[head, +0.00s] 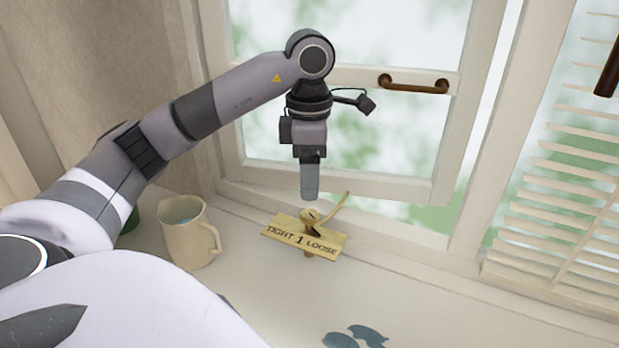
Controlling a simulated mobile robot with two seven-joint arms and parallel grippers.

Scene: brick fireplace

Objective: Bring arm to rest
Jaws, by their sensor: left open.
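My left arm reaches in from the left, and its gripper (310,183) points down in front of the window. The gripper is open, seen edge-on so that its fingers overlap, and nothing shows between them. Its tip is just above a yellow sign (277,231) reading "TIGHT 1 LOOSE", with a small round knob (310,217) at its middle and a thin lever slanting up to the right. The gripper looks apart from the knob, though the depth gap is hard to judge. My right gripper is not in view.
A cream jug (181,238) stands on the white sill (260,290), left of the sign and close to my arm. A window frame (370,185) with a brown handle (413,85) rises behind. White shutters (560,215) are at right. Dark blue patches (355,338) lie at the front.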

